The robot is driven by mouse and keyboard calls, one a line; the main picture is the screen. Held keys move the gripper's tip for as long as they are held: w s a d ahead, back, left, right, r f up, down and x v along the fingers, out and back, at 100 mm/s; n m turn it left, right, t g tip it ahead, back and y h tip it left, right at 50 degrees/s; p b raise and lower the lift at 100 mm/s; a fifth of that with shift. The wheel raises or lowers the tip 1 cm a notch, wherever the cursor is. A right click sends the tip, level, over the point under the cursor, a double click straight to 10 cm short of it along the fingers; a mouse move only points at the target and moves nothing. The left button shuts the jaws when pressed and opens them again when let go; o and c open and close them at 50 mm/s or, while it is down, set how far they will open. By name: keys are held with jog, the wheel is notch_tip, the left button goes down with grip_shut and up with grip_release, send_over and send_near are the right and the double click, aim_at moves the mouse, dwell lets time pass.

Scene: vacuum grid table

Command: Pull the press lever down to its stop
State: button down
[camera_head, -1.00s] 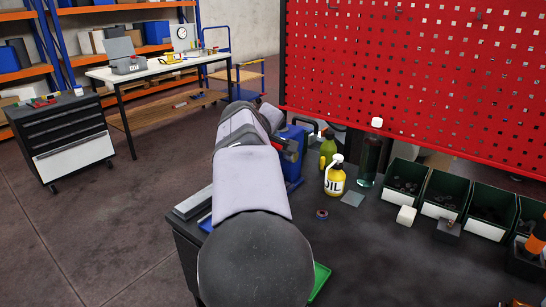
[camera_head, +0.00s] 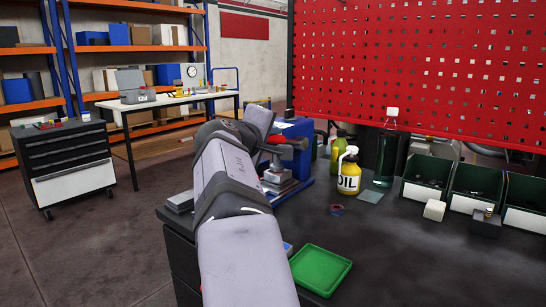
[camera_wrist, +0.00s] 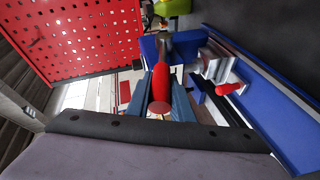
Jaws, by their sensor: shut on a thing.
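The press (camera_head: 295,145) is blue and stands at the left end of the dark bench, partly covered by my arm in the head view. In the wrist view, its lever's red grip (camera_wrist: 161,84) lies between the fingers of my gripper (camera_wrist: 163,98), which is shut on it. A grey shaft (camera_wrist: 165,48) runs from the grip to the blue press body. The blue base (camera_wrist: 262,90) carries stepped grey metal blocks (camera_wrist: 212,60). A smaller red handle (camera_wrist: 229,88) sticks out beside them.
A green tray (camera_head: 320,270) lies near the front edge. Dark bins (camera_head: 427,172) line the right, below the red pegboard (camera_head: 420,60).

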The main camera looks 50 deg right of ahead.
jog(key=shift+a+f+h+b, duration=0.2)
jog(key=shift+f+h+b, duration=0.7)
jog(key=shift+b, duration=1.85)
jog(key=shift+f+n+b, duration=0.15)
jog(key=shift+n+b, duration=0.15)
jog(key=shift+b, duration=0.3)
jog(key=c, duration=1.6)
grip_release()
jog(key=shift+o, duration=0.2)
jog(key=shift+a, duration=0.15)
jog(key=v, duration=0.7)
jog(key=shift+s, duration=0.1)
